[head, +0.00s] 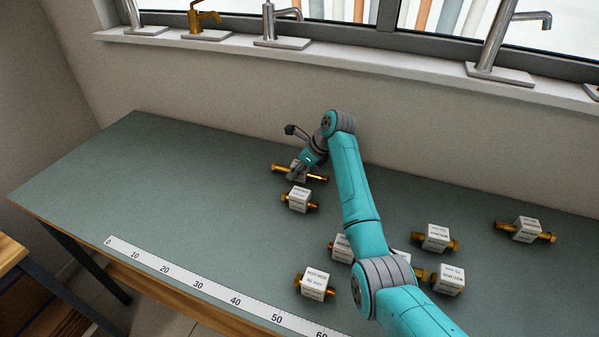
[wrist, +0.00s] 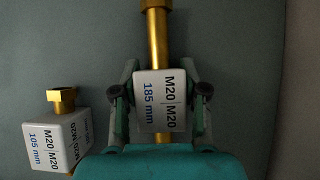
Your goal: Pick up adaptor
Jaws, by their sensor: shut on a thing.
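A brass adaptor with a white label block (wrist: 152,100) reading "M20 M20, 185 mm" lies between the fingers of my gripper (wrist: 160,97) in the wrist view. My gripper is shut on the white block from both sides, and the brass rod (wrist: 158,40) runs out above and below it. In the head view the same brass adaptor (head: 316,177) is at the back of the green table, with my gripper (head: 299,168) over its block. I cannot tell whether it touches the table.
An adaptor marked 105 mm (wrist: 52,138) is close by on the left in the wrist view, and in front in the head view (head: 298,199). Several more adaptors (head: 437,238) lie to the right. A ruler strip (head: 200,283) runs along the front edge. The table's left side is clear.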

